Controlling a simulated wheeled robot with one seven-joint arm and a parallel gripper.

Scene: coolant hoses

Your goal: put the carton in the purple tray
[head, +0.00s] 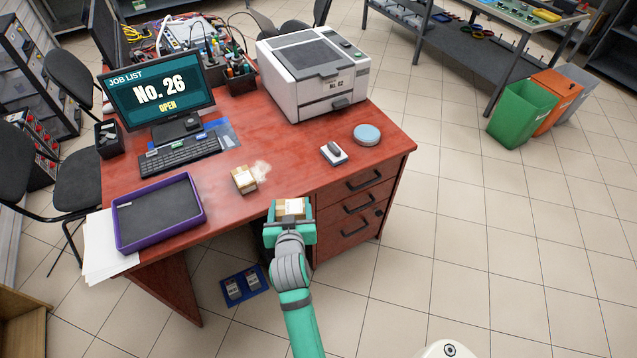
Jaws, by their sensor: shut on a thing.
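The purple tray (203,206) lies at the front left of the red desk. Its dark floor looks empty. My gripper (290,208) is at the desk's front edge, to the right of the tray, and is shut on a small brown carton (292,206) with a pale top. My gripper hides part of the held carton. A second small brown carton (244,180) with a light label sits on the desk between the tray and my gripper. I cannot tell whether the held carton touches the desk.
A monitor (160,92) and keyboard (180,155) stand behind the tray, and a printer (312,75) at the back right. A stapler-like item (334,153) and a round blue-topped thing (367,134) lie to the right. White papers (103,248) lie left of the tray.

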